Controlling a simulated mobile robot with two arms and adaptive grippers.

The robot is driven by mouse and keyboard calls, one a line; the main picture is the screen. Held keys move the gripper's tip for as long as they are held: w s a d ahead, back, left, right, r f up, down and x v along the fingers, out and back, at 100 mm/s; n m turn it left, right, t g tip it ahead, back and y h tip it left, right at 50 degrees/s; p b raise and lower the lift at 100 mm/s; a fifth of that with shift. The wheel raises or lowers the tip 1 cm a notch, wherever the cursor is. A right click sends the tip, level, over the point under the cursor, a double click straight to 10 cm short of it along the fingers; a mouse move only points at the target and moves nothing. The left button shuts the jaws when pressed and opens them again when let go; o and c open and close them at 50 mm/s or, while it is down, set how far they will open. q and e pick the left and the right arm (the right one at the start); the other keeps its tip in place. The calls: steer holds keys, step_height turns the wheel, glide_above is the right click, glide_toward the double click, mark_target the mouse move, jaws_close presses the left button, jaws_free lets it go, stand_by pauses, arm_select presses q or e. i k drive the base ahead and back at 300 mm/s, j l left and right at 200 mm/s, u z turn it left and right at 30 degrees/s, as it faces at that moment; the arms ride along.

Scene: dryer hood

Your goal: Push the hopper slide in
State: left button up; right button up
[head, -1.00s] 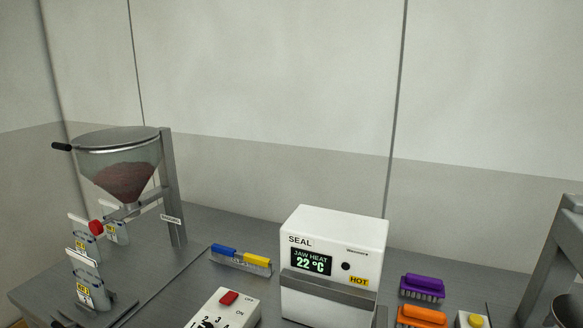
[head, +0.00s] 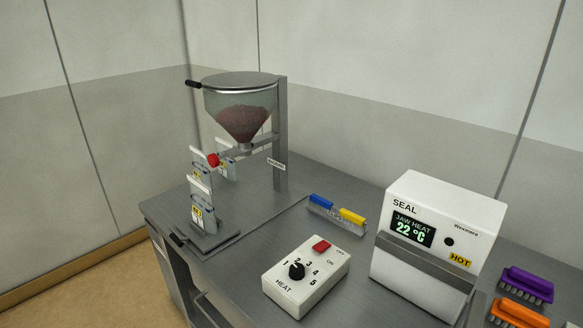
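The hopper (head: 242,108) stands at the back left of the bench. It is a clear cone with dark reddish contents, a grey lid with a black handle, and a grey post on its right. The hopper slide shows as a red knob (head: 213,160) on a short rod below the cone's outlet, sticking out toward the front left. How far the slide is out cannot be read exactly. Neither of my grippers is in the head view.
Several labelled pouches (head: 202,199) stand on and near a flat base below the hopper. A white heat control box (head: 306,277), a blue and yellow clip rack (head: 336,216), a SEAL unit (head: 423,243) and purple (head: 526,284) and orange (head: 519,314) brushes lie rightward.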

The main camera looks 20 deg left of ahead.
mark_target(205, 242)
steer(key=u, duration=1.35)
